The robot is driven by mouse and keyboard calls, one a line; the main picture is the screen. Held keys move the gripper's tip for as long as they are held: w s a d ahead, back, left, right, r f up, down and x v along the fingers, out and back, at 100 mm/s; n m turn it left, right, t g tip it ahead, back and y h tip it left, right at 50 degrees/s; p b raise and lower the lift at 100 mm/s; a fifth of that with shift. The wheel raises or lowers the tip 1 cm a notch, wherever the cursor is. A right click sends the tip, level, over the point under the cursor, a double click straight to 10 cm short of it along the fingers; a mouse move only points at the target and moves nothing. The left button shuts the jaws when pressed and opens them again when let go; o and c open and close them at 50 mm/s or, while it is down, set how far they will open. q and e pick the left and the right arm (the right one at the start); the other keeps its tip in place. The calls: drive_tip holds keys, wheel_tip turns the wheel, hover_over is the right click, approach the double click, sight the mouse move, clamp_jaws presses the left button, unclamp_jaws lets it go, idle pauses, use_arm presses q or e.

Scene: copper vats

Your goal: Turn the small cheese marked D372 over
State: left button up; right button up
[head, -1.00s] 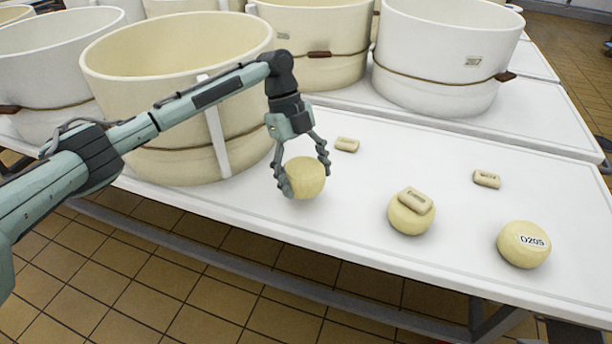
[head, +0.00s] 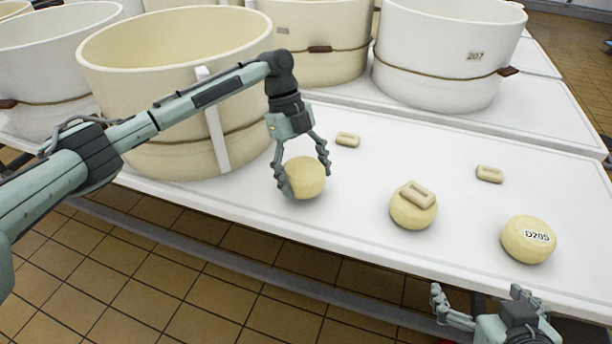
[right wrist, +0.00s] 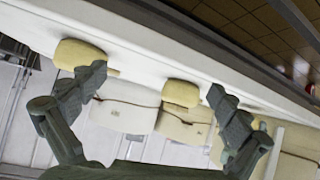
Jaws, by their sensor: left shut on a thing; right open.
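My left gripper (head: 300,165) is shut on a small pale yellow cheese (head: 308,178) at the table's front left. No mark shows on this cheese. A second small cheese (head: 411,214) sits in the middle with a small beige block lying on it (head: 418,194); no mark on the cheese itself can be seen. A third cheese (head: 527,240) at the right reads D205. I can read D372 nowhere. My right gripper (head: 481,296) is open and empty at the table's front edge. Its spread fingers (right wrist: 155,88) also show in the right wrist view, with cheeses beyond them.
Two more small beige blocks lie on the white table, one behind the held cheese (head: 347,139) and one at the right (head: 489,174). A big cream vat (head: 180,100) stands close behind my left arm. A white vat (head: 445,60) stands at the back right.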

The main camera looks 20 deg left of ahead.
use_arm(q)
drive_tip(key=shift+f+b, duration=0.35)
drive_tip(key=shift+b, duration=0.05)
use_arm(e)
drive_tip(key=shift+w+a+r+t+y, duration=0.2)
drive_tip(key=shift+w+a+r+t, duration=0.15)
drive_tip(key=shift+a+r, duration=0.2)
drive_tip(key=shift+w+a+r+t+y, duration=0.2)
drive_tip(key=shift+w+a+r+t, duration=0.1)
drive_tip(key=shift+a+r+t, duration=0.25)
drive_tip(key=shift+w+a+r+t+y, duration=0.2)
drive_tip(key=shift+w+a+r, duration=0.2)
drive_tip(key=shift+r, duration=0.25)
use_arm(q)
drive_tip(key=shift+f, duration=0.7)
use_arm(e)
drive_tip(key=shift+f, duration=0.1)
use_arm(q)
drive_tip(key=o, duration=1.7)
drive_tip(key=v, duration=1.2)
drive_tip(key=shift+s, duration=0.1)
use_arm(e)
drive_tip(key=shift+s, duration=0.15)
